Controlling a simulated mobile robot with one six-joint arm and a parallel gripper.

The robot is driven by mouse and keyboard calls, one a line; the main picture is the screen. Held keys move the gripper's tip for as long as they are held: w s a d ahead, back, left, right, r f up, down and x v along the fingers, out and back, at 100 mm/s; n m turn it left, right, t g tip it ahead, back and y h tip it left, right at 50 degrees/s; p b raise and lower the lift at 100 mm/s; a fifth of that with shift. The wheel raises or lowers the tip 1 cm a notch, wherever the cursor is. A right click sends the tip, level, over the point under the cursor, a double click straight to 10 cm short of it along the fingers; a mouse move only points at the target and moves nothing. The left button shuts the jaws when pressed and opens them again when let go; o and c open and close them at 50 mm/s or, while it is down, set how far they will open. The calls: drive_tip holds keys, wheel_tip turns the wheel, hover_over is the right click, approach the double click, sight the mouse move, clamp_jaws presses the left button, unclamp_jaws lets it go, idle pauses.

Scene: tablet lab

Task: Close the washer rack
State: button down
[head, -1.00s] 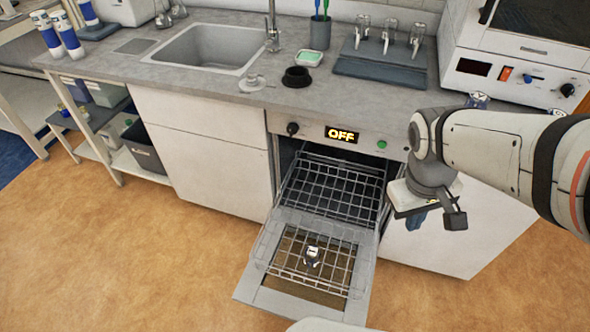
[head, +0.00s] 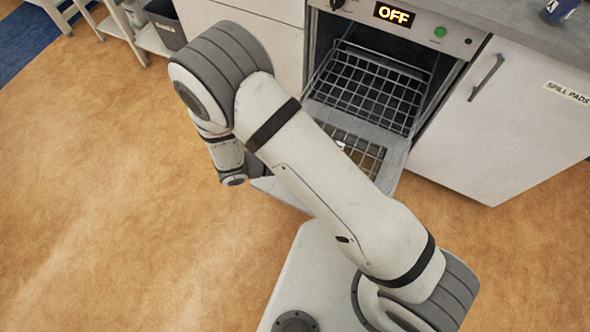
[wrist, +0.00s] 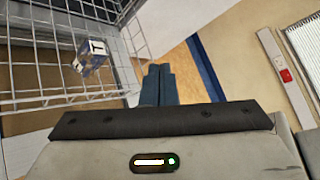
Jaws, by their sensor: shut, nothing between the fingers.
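The washer's wire rack (head: 365,90) shows in the head view, extending from the opening over the lowered door (head: 394,160). My arm hides its front part. The gripper is hidden in the head view.
The washer's panel (head: 410,20) reads OFF and has a green button. A white cabinet (head: 525,110) stands to its right. Open tan floor (head: 100,200) lies to the left. A power strip (wrist: 285,75) with a red switch shows in the wrist view.

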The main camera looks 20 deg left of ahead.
drive_tip(key=s+a+f+n+t+y+b, duration=0.25)
drive_tip(key=s+f+n+t+y, duration=0.2)
drive_tip(key=f+n, duration=0.45)
drive_tip(key=s+a+f+n+t+y+b, duration=0.1)
drive_tip(key=s+a+f+n+t+y, duration=0.45)
drive_tip(key=f, duration=0.45)
drive_tip(key=w+d+n+g, duration=0.2)
drive_tip(key=w+d, duration=0.1)
drive_tip(key=w, duration=1)
drive_tip(key=shift+h, duration=0.3)
drive_tip(key=shift+w+a, duration=0.1)
drive_tip(key=shift+w, duration=0.05)
